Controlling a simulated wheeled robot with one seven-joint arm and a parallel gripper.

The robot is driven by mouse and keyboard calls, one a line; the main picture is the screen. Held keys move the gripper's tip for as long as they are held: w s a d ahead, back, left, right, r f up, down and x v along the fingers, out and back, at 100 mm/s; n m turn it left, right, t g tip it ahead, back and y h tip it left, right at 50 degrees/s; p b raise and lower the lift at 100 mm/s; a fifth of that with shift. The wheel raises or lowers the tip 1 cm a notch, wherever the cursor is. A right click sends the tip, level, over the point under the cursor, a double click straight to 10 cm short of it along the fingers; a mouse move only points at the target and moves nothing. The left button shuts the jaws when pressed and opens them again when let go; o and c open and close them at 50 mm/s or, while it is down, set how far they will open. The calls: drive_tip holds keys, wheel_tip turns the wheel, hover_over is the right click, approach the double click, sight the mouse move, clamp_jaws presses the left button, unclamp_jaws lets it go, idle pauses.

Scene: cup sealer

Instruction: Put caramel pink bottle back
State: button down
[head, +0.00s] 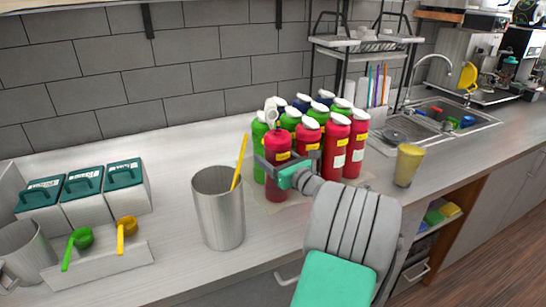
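A red-pink bottle (276,188) with a yellow label stands upright at the front left of a bottle group. My gripper (281,161) is at the bottle's upper half, its dark fingers around it, and appears shut on it. The finger contact is partly hidden. The bottle's base is at or just above the light mat (262,212); I cannot tell which. Behind it are other bottles: several red ones (331,150), green ones (291,120) and dark blue ones (325,98), most with white caps.
A metal cup (218,212) with a yellow stick is left of the bottle. A yellow-filled cup (408,166) stands right. Green-lidded boxes (125,186) and scoops (82,238) are far left. A rack (366,50) and sink (450,120) are back right.

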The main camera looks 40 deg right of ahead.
drive_tip(key=shift+r, duration=0.1)
drive_tip(key=shift+c, duration=0.8)
unclamp_jaws()
drive_tip(key=shift+f, duration=0.2)
drive_tip(key=s+a+b, duration=0.1)
drive_tip(key=s, duration=1.1)
drive_tip(key=shift+a+r, duration=0.1)
